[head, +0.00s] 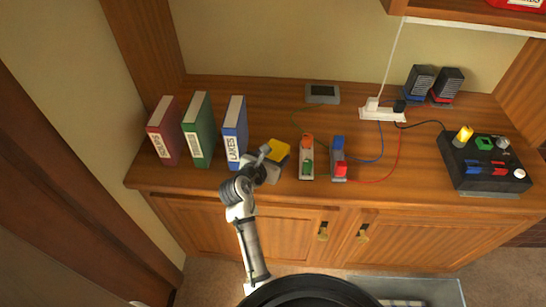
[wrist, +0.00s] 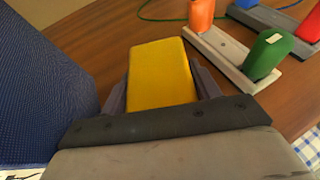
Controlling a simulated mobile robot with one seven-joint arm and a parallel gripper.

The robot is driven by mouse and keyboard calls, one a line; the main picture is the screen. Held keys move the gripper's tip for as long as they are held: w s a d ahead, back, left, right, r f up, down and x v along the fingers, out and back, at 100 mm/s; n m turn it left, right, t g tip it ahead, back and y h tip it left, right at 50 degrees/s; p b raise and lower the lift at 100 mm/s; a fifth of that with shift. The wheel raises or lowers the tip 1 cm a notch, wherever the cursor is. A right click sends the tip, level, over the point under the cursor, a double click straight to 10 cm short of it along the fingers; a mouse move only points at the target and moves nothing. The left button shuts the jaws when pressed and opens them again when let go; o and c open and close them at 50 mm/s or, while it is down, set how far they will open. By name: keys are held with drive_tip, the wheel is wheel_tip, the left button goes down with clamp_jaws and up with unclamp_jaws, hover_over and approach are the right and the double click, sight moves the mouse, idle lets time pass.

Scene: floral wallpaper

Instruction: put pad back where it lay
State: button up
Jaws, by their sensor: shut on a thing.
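The yellow pad (head: 279,151) is in the jaws of my gripper (head: 266,156), just right of the blue book and over the wooden cabinet top. In the wrist view the pad (wrist: 160,72) lies between the two dark fingers of my gripper (wrist: 162,88), which are shut on its sides. The pad points away from the palm. I cannot tell whether its far end touches the wood or hangs a little above it.
A blue book (head: 235,130) stands close on the left, beside green (head: 198,130) and red (head: 164,132) ones. On the right is a grey base (head: 307,160) with orange and green blocks, then another (head: 339,160) with blue and red. A power strip (head: 383,113) and cables lie behind.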

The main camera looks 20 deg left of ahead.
drive_tip(key=shift+f, duration=0.35)
drive_tip(key=o, duration=1)
drive_tip(key=shift+f, duration=0.15)
drive_tip(key=shift+r, duration=0.2)
drive_tip(key=b+v, duration=0.1)
drive_tip(key=v, duration=1.1)
